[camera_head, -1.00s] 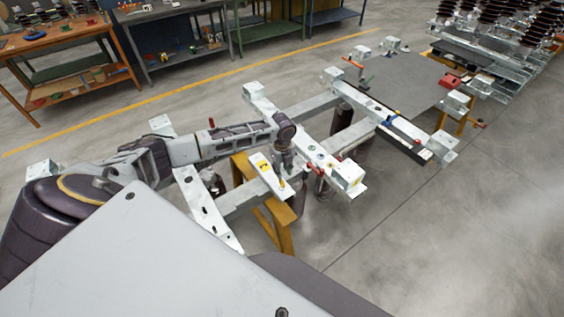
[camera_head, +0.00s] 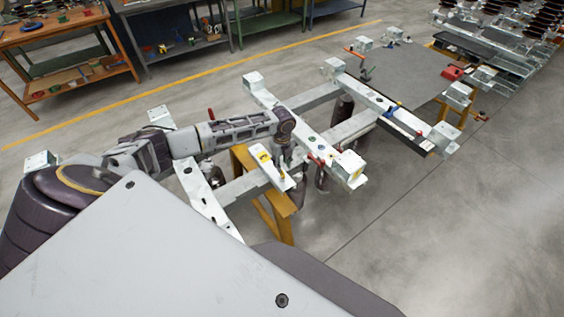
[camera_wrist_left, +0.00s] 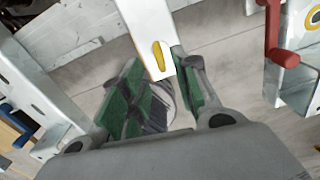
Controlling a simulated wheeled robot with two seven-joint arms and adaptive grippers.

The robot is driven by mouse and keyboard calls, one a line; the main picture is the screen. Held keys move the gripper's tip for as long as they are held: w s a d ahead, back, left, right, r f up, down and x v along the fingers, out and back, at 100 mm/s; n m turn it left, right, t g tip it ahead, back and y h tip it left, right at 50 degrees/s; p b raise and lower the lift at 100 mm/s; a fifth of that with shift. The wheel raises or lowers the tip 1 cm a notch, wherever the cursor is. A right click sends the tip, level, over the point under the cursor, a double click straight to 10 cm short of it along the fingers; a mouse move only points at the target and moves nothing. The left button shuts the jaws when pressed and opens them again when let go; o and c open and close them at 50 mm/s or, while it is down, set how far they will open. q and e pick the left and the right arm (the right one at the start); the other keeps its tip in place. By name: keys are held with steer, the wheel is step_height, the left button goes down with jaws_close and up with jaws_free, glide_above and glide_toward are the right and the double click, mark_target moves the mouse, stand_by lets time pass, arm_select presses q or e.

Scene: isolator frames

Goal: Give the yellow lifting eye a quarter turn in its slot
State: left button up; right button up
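The yellow lifting eye (camera_wrist_left: 159,56) shows in the left wrist view as a narrow yellow piece in the end of a white metal bar (camera_wrist_left: 145,20). In the head view it is small and hard to make out by my left gripper. In the head view the left gripper (camera_head: 284,158) points down over the white frame (camera_head: 322,145). My right gripper is not in view.
A red clamp handle (camera_wrist_left: 275,35) stands right of the fingers in the wrist view. The frame rests on a yellow trestle (camera_head: 278,218). A grey plate (camera_head: 405,75) lies behind. Workbenches (camera_head: 60,40) line the back. The floor at right is clear.

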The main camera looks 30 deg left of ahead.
mark_target(282, 174)
arm_select(q)
steer(key=shift+f+b, duration=0.7)
steer(key=shift+f, duration=0.2)
steer(key=shift+f+b, duration=1)
steer(key=shift+b, duration=0.15)
steer(key=shift+f+b, duration=0.7)
steer(key=shift+f, duration=1.4)
jaws_close()
